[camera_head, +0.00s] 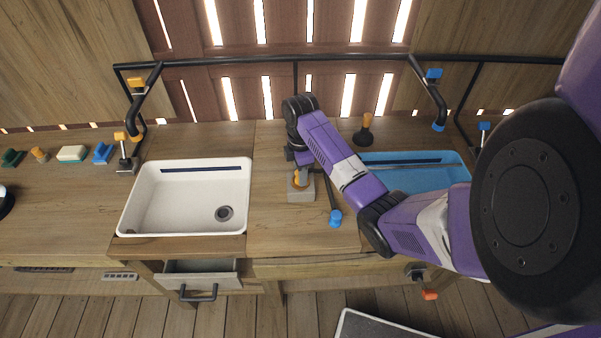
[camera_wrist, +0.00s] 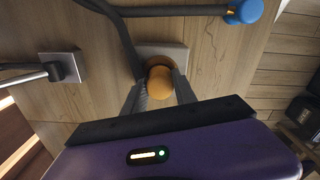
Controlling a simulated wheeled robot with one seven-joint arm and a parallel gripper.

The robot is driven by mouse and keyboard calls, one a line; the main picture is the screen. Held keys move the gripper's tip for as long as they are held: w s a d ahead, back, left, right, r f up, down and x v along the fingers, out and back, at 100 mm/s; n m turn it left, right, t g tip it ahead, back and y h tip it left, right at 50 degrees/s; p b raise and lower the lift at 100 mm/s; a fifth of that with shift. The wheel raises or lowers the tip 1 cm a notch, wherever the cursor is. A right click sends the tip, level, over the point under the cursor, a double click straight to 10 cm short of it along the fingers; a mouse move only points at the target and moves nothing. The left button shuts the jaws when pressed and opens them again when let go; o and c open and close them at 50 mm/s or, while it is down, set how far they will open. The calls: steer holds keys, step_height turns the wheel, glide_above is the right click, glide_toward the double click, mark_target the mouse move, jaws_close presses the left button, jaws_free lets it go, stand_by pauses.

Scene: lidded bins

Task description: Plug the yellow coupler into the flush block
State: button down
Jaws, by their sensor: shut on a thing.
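The yellow coupler (camera_wrist: 159,80) is between the two fingers of my gripper (camera_wrist: 159,92) in the wrist view. The fingers are shut on it. In the head view the coupler (camera_head: 297,179) shows as a small orange-yellow piece under my gripper (camera_head: 297,168). A grey block (camera_head: 301,195), which looks like the flush block, is on the wooden counter right below it. In the wrist view the block (camera_wrist: 177,52) shows around and behind the coupler. I cannot tell whether the coupler is seated in it or just above it.
A blue-ended hose (camera_head: 335,217) lies just right of the block. A white sink (camera_head: 133,212) is left and a blue sink (camera_head: 440,160) is right, partly behind my arm. A dark plunger-like tool (camera_head: 365,133) stands behind. Another grey block (camera_wrist: 66,62) shows in the wrist view.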

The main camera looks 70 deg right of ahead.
steer(key=shift+f, duration=0.1)
steer(key=c, duration=0.9)
jaws_free()
steer(key=shift+r, duration=3.9)
